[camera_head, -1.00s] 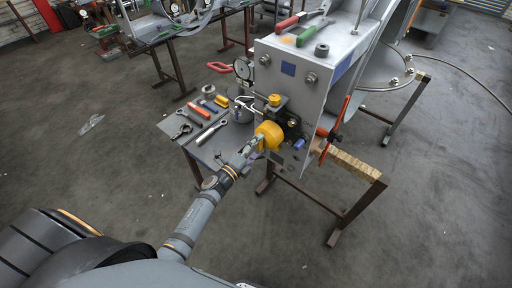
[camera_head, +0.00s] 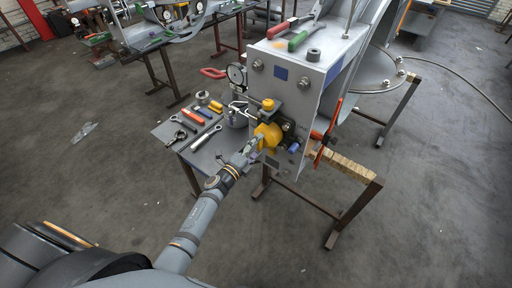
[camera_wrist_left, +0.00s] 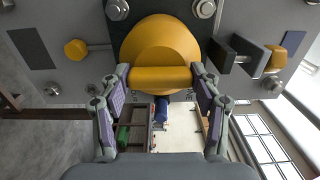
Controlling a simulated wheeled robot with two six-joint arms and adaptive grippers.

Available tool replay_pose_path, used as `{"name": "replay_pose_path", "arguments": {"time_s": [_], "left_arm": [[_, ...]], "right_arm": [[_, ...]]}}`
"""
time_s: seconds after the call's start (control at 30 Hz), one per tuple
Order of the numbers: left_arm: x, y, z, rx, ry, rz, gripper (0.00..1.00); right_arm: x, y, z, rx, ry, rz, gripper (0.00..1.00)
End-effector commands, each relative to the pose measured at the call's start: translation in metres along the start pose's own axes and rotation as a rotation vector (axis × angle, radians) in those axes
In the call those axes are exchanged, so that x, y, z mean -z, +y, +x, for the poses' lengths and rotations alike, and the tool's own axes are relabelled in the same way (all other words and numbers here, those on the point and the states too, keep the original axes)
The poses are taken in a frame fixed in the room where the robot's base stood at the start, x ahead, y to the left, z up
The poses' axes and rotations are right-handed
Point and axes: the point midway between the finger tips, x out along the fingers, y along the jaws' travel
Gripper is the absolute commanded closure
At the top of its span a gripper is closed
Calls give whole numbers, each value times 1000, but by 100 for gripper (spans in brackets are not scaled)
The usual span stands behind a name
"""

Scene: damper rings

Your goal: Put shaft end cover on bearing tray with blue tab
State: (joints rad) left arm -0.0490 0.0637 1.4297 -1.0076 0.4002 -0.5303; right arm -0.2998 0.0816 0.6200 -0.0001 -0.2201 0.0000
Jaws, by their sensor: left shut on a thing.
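The yellow shaft end cover (camera_head: 267,138) is at the front face of the grey bearing housing (camera_head: 288,98). In the left wrist view it is a round yellow cover (camera_wrist_left: 160,38) with a yellow bar across it. My left gripper (camera_wrist_left: 162,78) is shut on that bar, one finger at each end; it also shows in the head view (camera_head: 256,146). I cannot tell whether the cover touches the housing. A tray with a blue tab is not clearly made out. My right gripper is not in view.
A small grey table (camera_head: 172,131) left of the housing carries several hand tools. A dial gauge (camera_head: 237,75) stands beside the housing. An orange-red clamp (camera_head: 328,138) and a wooden beam (camera_head: 345,168) are on the right.

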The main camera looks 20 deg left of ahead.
Motion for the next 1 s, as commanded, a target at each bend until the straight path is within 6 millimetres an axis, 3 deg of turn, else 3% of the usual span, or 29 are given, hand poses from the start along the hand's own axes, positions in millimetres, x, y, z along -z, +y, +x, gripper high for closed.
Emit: {"name": "replay_pose_path", "arguments": {"time_s": [0.9,0.93,1.0], "left_arm": [[0,-1,8,1,0,0,87],[0,-1,8,1,0,0,36],[0,0,8,1,0,0,26]], "right_arm": [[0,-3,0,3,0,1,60],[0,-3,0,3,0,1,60],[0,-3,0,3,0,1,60]]}}
